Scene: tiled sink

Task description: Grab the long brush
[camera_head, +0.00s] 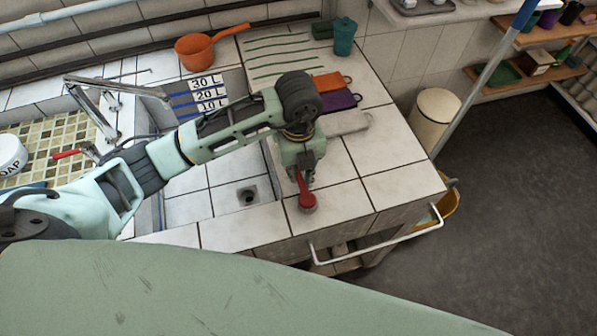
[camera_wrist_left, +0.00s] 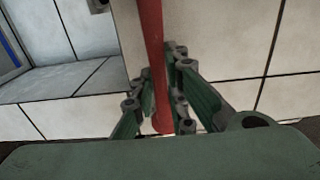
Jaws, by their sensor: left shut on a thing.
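A red long-handled item, which I take to be the long brush (camera_head: 308,199), is at the front edge of the tiled counter. Its rounded red end points toward the front; no bristles show, and the rest is hidden under my wrist. My left gripper (camera_head: 303,180) is above this counter edge, pointing down, and is shut on the red handle. In the left wrist view the red handle (camera_wrist_left: 153,60) runs down between the green fingers of the left gripper (camera_wrist_left: 160,105). I cannot tell whether the brush touches the tiles. My right gripper is not in view.
The tiled basin with a drain (camera_head: 247,195) lies left of the gripper. An orange dipper (camera_head: 195,52) and a teal cup (camera_head: 344,37) stand farther back. A white rail (camera_head: 375,245) runs along the front.

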